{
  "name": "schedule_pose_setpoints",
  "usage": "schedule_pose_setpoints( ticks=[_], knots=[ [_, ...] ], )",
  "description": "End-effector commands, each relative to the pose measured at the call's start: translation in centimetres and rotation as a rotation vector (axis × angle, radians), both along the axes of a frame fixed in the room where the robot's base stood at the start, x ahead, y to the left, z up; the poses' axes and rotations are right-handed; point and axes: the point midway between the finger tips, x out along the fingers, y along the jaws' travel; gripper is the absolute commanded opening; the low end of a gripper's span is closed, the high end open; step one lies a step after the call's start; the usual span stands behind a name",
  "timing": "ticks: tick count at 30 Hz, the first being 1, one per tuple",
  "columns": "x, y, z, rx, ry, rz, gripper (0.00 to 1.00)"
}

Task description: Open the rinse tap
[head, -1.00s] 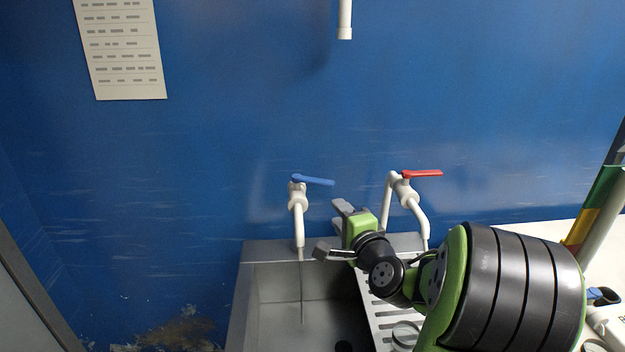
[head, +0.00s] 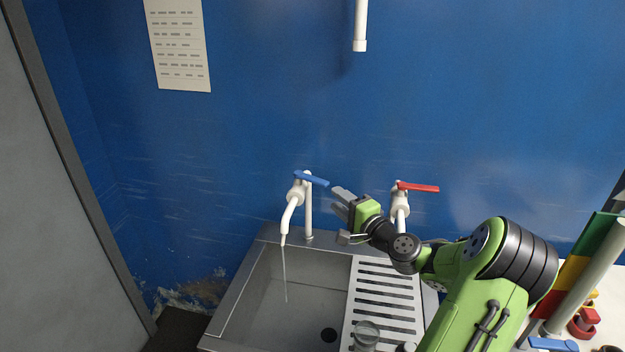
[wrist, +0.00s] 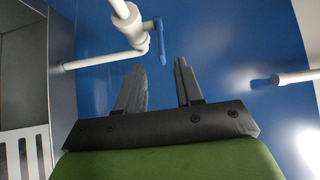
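The tap with the blue lever (head: 311,179) stands behind the sink, and a thin stream of water (head: 285,275) falls from its spout. The frames do not label either as the rinse tap. My gripper (head: 340,213) is open and empty, right of the blue lever and close to its tip. Its two fingers (wrist: 160,72) are apart; contact cannot be told.
The steel sink (head: 240,290) lies below, with a slotted drainboard (head: 385,292) on its right, under my arm. A white pipe (head: 360,25) hangs above on the blue wall. A coloured panel and small items (head: 583,322) are at the right.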

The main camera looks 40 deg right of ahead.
Motion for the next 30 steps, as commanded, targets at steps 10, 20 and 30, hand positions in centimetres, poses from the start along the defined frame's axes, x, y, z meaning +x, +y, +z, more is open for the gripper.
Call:
schedule_pose_setpoints(
  ticks=[10,20,30],
  knots=[
    [8.7,-1.1,0.3,0.002,-0.002,0.0,0.36],
    [11.5,-1.6,0.0,0.002,0.001,-0.004,0.36],
    [11.4,-1.6,0.0,0.001,0.001,-0.003,0.07]
  ],
)
